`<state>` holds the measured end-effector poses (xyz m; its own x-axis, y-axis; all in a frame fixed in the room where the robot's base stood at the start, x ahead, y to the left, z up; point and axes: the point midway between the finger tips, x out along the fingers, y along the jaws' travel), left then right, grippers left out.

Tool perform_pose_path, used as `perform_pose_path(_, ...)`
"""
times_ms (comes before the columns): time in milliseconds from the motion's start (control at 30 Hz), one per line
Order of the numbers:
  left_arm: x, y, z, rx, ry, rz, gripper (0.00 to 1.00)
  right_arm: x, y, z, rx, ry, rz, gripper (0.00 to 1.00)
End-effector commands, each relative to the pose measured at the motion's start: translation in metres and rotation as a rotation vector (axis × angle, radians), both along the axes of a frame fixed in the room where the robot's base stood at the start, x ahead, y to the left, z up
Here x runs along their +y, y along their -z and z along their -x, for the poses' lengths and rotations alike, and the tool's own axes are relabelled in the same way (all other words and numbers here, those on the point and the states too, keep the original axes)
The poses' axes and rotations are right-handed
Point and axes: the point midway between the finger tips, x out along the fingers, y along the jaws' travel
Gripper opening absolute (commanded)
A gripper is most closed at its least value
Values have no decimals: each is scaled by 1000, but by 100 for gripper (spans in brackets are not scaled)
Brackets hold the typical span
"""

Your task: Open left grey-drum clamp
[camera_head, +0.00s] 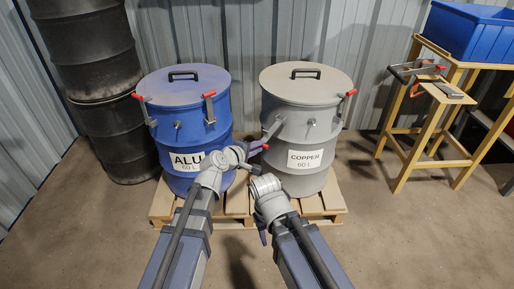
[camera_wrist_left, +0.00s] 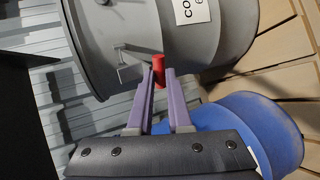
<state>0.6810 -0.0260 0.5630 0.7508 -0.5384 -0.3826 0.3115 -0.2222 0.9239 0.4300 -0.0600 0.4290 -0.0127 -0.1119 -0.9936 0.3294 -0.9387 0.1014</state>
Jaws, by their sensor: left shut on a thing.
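The grey drum (camera_head: 307,115), labelled COPPER, stands upright with its lid (camera_head: 304,84) on. Its left clamp (camera_head: 272,132) shows a metal lever with a red grip on the drum's left side, pointing down and outward. My left gripper (camera_head: 255,150) is at this grip. In the left wrist view the purple fingers (camera_wrist_left: 161,88) are shut on the red clamp grip (camera_wrist_left: 159,68), and the lever runs from it to the drum. The drum's right clamp (camera_head: 346,102) has its red end up. My right gripper (camera_head: 262,236) is low in front of the drum, its fingers mostly hidden by the wrist.
A blue drum (camera_head: 184,118) labelled ALU stands close on the left on the same wooden pallet (camera_head: 235,205). Black drums (camera_head: 95,75) are stacked at the far left. A wooden stand (camera_head: 432,125) with tools and a blue bin (camera_head: 470,30) are at right. The floor between is clear.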

Motion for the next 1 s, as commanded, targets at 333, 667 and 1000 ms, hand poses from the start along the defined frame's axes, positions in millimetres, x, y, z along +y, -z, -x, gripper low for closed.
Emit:
perform_pose_path(333, -2, 7, -1, 10, 11, -15, 0, 0, 4, 0, 0, 0, 0, 50)
perform_pose_path(667, -3, 6, -3, 7, 11, -12, 49, 0, 3, 0, 0, 0, 0, 50)
perform_pose_path(1000, -4, 5, -5, 6, 10, -9, 49, 0, 3, 0, 0, 0, 0, 50)
